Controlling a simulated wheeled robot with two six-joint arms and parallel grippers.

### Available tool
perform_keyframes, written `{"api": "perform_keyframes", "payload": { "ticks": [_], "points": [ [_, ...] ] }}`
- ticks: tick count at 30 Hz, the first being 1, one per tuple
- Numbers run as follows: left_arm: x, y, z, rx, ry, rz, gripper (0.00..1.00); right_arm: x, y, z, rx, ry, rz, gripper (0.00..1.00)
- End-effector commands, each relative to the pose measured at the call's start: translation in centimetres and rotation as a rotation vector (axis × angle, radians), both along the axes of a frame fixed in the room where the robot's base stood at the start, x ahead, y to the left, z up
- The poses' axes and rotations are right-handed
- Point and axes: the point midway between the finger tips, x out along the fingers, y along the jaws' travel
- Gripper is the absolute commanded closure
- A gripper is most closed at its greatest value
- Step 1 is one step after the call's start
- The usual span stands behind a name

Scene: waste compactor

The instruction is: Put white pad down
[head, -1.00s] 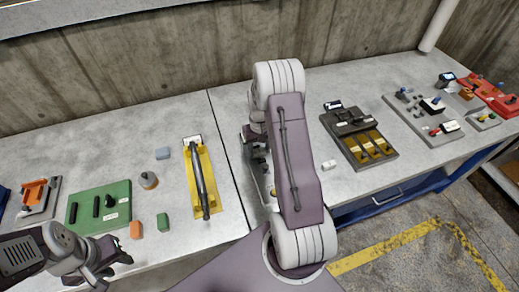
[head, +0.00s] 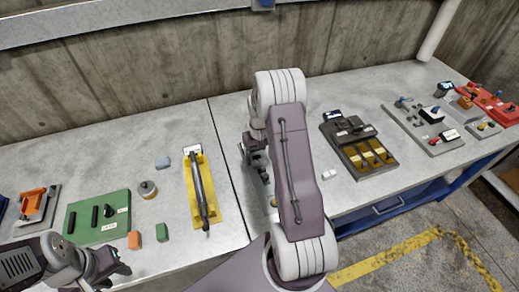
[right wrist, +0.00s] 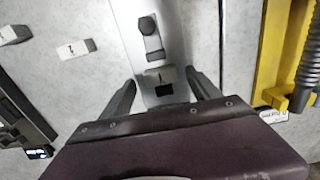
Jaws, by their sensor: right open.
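My right gripper (right wrist: 161,80) is open in the right wrist view, over a grey metal plate (right wrist: 165,15). Between its fingers is a pale, shaded block (right wrist: 158,76) with a dark mark, on the plate; it looks like a white pad. The fingers stand apart on both sides of it. My left gripper (head: 112,265) is at the lower left, fingers unclear.
A yellow tray with a dark bar (head: 190,200) lies left of my right arm. A green board (head: 80,215) and small coloured blocks are further left. A dark board with yellow panels (head: 350,150) stands to the right.

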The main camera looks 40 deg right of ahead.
Motion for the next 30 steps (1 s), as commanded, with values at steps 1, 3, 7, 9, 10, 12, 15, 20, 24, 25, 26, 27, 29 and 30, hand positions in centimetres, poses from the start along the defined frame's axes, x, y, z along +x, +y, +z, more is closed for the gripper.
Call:
{"api": "perform_keyframes", "payload": {
  "ticks": [1, 3, 7, 9, 10, 12, 15, 20, 24, 25, 26, 27, 29, 30],
  "points": [
    [0.0, 0.0, -0.3, 0.0, 0.0, 0.0, 0.64, 0.1, -0.1, 1.3, -0.003, -0.006, 0.0, 0.29],
    [0.0, 0.0, -0.5, 0.0, 0.0, 0.0, 0.64, 0.1, -0.1, 3.2, -0.003, -0.007, 0.0, 0.29],
    [0.0, 0.0, -0.7, 0.0, 0.0, 0.0, 0.64, 0.1, -0.1, 6.5, -0.003, -0.005, 0.0, 0.29],
    [0.0, 0.0, -0.8, 0.0, 0.0, 0.0, 0.64, 0.1, -0.1, 7.9, -0.003, -0.005, 0.0, 0.29],
    [0.0, 0.0, -0.8, 0.0, 0.0, 0.0, 0.64, 0.1, 0.0, 8.4, -0.002, -0.004, 0.0, 0.29],
    [0.0, 0.0, -0.8, 0.0, 0.0, 0.0, 0.64, 0.0, 0.0, 9.2, -0.001, -0.003, 0.0, 0.29],
    [0.0, 0.0, -0.8, 0.0, 0.0, 0.0, 0.64, 0.0, 0.0, 9.9, -0.001, -0.002, 0.0, 0.29],
    [0.0, 0.0, -0.8, 0.0, 0.0, 0.0, 0.64, -0.2, 0.9, 10.0, 0.0, -0.003, 0.012, 0.29],
    [0.0, 0.0, -0.8, 0.0, 0.0, 0.0, 0.64, -2.6, 7.3, 9.9, -0.002, -0.03, 0.097, 0.29],
    [0.0, 0.0, -0.8, 0.0, 0.0, 0.0, 0.64, -3.5, 9.0, 9.8, -0.003, -0.04, 0.121, 0.29],
    [0.0, 0.0, -0.8, 0.0, 0.0, 0.0, 0.64, -4.6, 10.6, 9.7, -0.004, -0.048, 0.144, 0.29],
    [0.0, 0.0, -0.8, 0.0, 0.0, 0.0, 0.64, -6.1, 12.4, 9.4, -0.004, -0.061, 0.172, 0.29],
    [0.0, 0.0, -0.8, 0.0, 0.0, 0.0, 0.64, -8.4, 14.7, 9.0, -0.003, -0.076, 0.21, 0.29],
    [0.0, 0.0, -0.8, 0.0, 0.0, 0.0, 0.64, -9.9, 15.8, 8.7, -0.003, -0.085, 0.232, 0.29]
  ]
}}
